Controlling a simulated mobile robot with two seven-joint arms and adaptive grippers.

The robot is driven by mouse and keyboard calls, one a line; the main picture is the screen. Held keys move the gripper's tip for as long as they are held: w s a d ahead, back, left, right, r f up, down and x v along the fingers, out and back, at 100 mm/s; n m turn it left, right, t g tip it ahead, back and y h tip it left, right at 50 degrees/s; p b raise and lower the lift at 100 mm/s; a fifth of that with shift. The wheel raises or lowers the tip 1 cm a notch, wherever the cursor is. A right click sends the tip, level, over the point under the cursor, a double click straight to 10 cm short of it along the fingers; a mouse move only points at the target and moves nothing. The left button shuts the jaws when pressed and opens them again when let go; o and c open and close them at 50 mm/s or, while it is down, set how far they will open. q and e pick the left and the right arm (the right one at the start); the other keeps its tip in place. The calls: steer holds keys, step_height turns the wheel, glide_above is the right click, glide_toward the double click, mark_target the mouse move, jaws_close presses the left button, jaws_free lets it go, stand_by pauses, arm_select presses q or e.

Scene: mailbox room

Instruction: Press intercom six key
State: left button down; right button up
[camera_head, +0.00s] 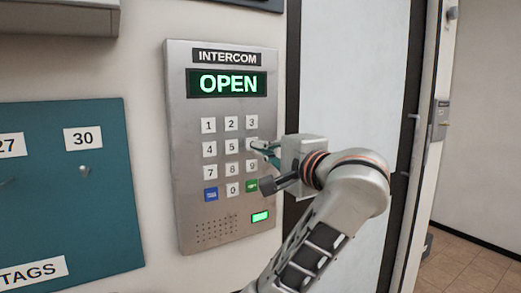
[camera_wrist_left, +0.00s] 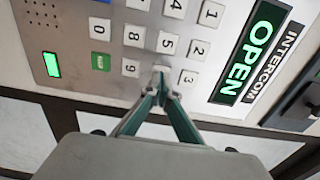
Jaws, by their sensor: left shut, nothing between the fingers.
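The intercom (camera_head: 185,80) is a grey metal panel on the wall with a number keypad. The six key (camera_head: 252,143) is at the right end of the second row, partly covered by my left gripper (camera_head: 257,147). The left gripper is shut and empty, its fingertips at the six key. In the left wrist view the closed fingertips (camera_wrist_left: 161,74) hide most of that key, between the three key (camera_wrist_left: 188,77) and the nine key (camera_wrist_left: 131,68). I cannot tell whether the tips touch or press it. My right gripper is not in view.
The intercom display (camera_head: 228,83) reads OPEN in green, and a small green light (camera_head: 260,217) glows at the lower right. A teal board (camera_head: 75,200) with number tags hangs at the left. A pale door (camera_head: 350,70) with a dark frame is at the right.

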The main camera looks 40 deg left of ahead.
arm_select(q)
steer(key=shift+x, duration=0.75)
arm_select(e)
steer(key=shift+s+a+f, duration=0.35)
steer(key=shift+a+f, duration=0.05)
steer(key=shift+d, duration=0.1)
